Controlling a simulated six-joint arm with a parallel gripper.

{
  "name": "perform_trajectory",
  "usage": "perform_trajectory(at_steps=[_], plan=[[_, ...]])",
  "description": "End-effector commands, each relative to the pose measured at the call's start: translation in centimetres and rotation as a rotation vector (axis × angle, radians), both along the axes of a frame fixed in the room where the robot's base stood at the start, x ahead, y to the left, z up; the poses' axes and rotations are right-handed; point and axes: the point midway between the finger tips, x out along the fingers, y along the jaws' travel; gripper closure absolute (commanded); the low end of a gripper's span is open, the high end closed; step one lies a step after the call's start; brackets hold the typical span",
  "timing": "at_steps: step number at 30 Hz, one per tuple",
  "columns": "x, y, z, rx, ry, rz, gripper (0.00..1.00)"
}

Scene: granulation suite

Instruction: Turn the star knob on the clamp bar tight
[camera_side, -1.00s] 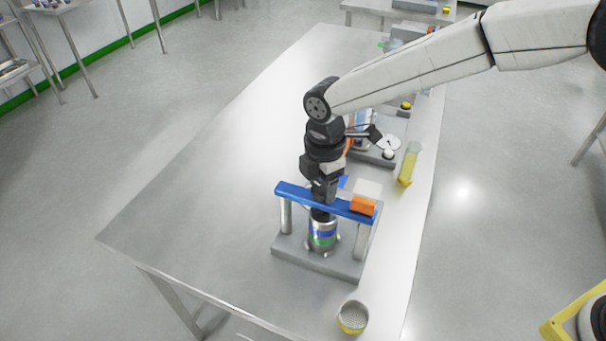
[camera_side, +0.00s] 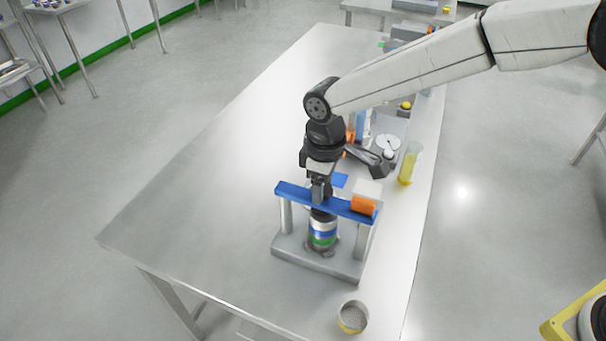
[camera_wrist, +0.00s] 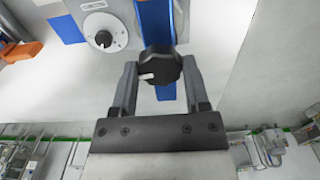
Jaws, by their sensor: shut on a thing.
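The black star knob (camera_wrist: 160,68), with a white mark on its face, sits on the blue clamp bar (camera_wrist: 155,22) in the wrist view. My gripper (camera_wrist: 159,75) is shut on the knob, one finger on each side. In the side view my gripper (camera_side: 318,190) points down at the middle of the blue clamp bar (camera_side: 291,191) and covers the knob. The bar rests on two grey posts over a grey base (camera_side: 315,264). A canister (camera_side: 322,232) with blue and green bands stands on the base under the bar.
A yellow cylinder (camera_side: 407,168) stands behind at the right, and a sieve cup (camera_side: 352,317) at the front edge. A device with a white dial (camera_side: 388,143) is behind. The table's left half is clear.

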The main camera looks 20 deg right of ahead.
Motion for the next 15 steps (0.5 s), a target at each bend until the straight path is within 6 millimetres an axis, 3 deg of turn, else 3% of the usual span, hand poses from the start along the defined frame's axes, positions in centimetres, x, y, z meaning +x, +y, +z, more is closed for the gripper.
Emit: perform_trajectory(at_steps=[15], plan=[[0.0, 0.0, 0.06, 0.0, 0.0, -0.492, 1.0]])
